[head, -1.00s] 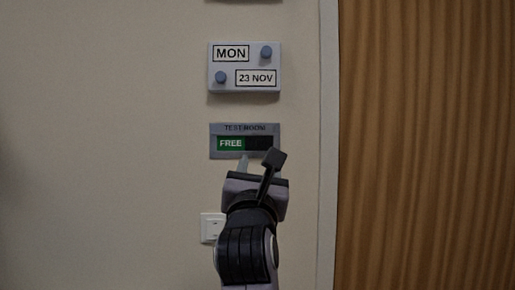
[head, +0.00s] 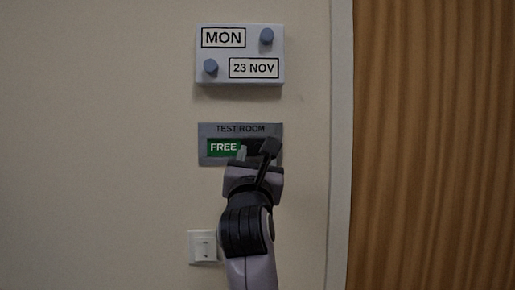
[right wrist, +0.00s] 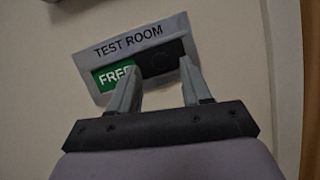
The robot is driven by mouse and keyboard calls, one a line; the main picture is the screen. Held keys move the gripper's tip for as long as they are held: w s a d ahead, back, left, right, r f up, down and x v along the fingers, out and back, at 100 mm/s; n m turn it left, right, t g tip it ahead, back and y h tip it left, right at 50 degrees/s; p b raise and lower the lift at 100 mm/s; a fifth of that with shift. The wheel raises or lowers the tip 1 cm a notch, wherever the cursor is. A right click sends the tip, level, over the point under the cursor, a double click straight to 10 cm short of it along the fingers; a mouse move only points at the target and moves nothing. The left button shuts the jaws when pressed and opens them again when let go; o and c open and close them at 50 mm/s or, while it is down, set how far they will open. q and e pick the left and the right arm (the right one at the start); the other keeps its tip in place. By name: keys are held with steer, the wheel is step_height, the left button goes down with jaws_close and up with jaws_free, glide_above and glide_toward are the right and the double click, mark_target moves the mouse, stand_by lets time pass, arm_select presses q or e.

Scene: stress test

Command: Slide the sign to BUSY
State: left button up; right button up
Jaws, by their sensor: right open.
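The grey TEST ROOM sign (head: 204,160) is on the wall in the middle of the head view and at the top of the right wrist view (right wrist: 130,40). A green FREE panel (head: 221,147) fills its window's left part; it also shows in the right wrist view (right wrist: 106,77). The window's right part (right wrist: 162,58) is dark, and I cannot make out its details. My right gripper (head: 256,150) is open in front of the sign. In the right wrist view its fingers (right wrist: 159,70) straddle the dark part, the left one overlapping FREE's edge. I cannot tell whether they touch. My left gripper is out of view.
A calendar box (head: 213,48) reading MON and 23 NOV, with two round knobs, hangs above the sign. A white switch (head: 202,246) is below, left of my right arm. A door frame (head: 340,150) and wooden door (head: 430,150) stand at the right. The wall at the left is bare.

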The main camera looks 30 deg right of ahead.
mark_target(258, 147)
steer(key=shift+x, duration=1.45)
jaws_close()
